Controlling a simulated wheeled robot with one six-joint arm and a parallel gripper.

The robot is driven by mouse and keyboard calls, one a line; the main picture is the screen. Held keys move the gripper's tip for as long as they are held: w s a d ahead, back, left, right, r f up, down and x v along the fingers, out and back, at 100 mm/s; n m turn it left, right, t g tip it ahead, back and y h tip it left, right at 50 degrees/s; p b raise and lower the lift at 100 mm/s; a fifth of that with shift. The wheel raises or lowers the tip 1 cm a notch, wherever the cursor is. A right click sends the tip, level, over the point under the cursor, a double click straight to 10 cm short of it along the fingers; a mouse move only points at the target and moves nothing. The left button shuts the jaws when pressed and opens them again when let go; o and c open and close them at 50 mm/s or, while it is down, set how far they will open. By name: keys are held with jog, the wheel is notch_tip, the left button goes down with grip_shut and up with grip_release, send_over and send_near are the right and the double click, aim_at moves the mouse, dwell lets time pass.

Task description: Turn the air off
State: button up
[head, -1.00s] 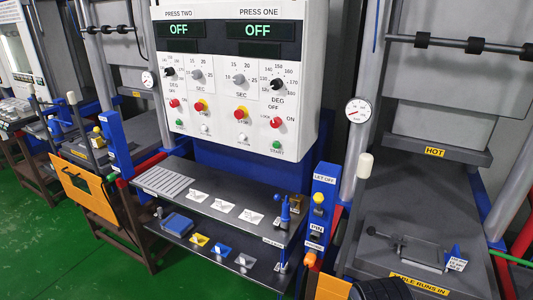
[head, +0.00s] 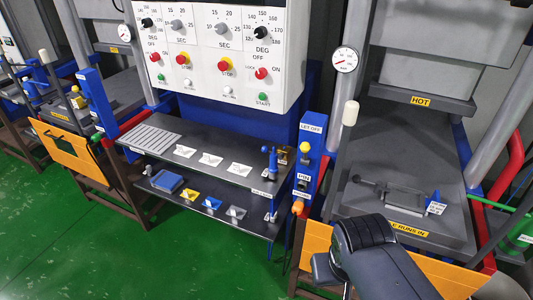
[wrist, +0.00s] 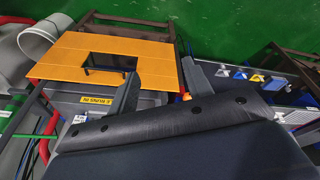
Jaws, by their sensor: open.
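A small blue valve-like fitting (head: 271,163) stands upright at the right end of the upper shelf (head: 222,160), beside a blue post. A small label (head: 262,191) on the shelf edge below it is too small to read surely. In the wrist view my gripper (wrist: 160,85) has two grey fingers spread apart with nothing between them. It is over the orange panel (wrist: 85,50) side, apart from the fitting. In the head view the dark end of my arm is at the lower right, in front of the right press; its fingertips are hidden there.
A control box (head: 215,50) with knobs, red switches and green buttons hangs above the shelf. A blue post (head: 305,170) with a yellow knob, labelled LET OFF, stands right of the shelf. The right press (head: 415,150) is marked HOT. Green floor (head: 110,240) is free at left.

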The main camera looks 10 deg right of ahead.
jog(key=shift+w+d+f+g, duration=0.15)
jog(key=shift+d+g, duration=0.1)
jog(key=shift+g, duration=0.05)
jog(key=shift+c, duration=0.8)
jog(key=w+d+f+n+g+h, duration=0.1)
jog(key=d+n, duration=0.1)
jog(key=w+d+f+n+g+h, duration=0.1)
jog(key=w+d+n+h, duration=0.1)
jog(key=w+d+f+n+g+h, duration=0.1)
jog(key=w+d+f+g+h, duration=0.1)
jog(key=shift+w+d+n, duration=0.1)
jog(key=shift+w+n, duration=0.15)
jog(key=shift+n, duration=0.15)
grip_shut()
jog(key=w+d+f+n+h, duration=0.4)
jog(key=w+f+n+h, duration=0.2)
jog(key=w+f+n, duration=0.2)
jog(key=shift+w+f+n, duration=0.3)
jog(key=shift+w+f, duration=0.1)
jog(key=shift+d, duration=0.1)
